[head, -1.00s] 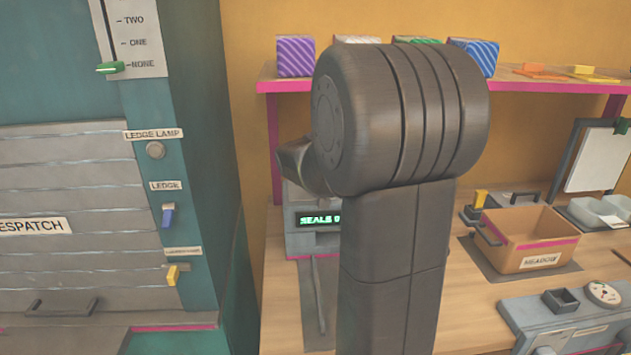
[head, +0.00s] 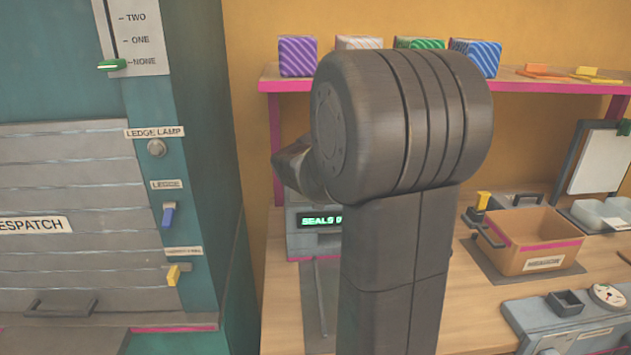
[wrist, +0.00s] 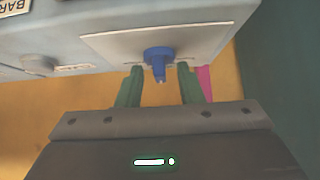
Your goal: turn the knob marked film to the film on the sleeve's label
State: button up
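In the wrist view a blue knob (wrist: 158,59) with a narrow tip sticks out from a pale plate on a grey panel. Small labels beside it are partly hidden and too small to read, so I cannot tell whether it is marked film. My gripper (wrist: 159,82) has its two green fingers apart, one on each side of the knob, with gaps visible between them and it. In the head view my own arm hides the gripper and the knob. I cannot make out the sleeve's label in either view.
A grey unit with a lit display reading SEALS (head: 320,220) stands behind my arm. Striped blocks, including a purple one (head: 297,56), sit on the shelf (head: 540,86). A cardboard box (head: 530,247) is on the bench at right. A teal cabinet (head: 205,120) stands at left.

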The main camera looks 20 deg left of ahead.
jog(key=v, duration=1.3)
jog(key=shift+s+r, duration=0.25)
jog(key=shift+s, duration=0.05)
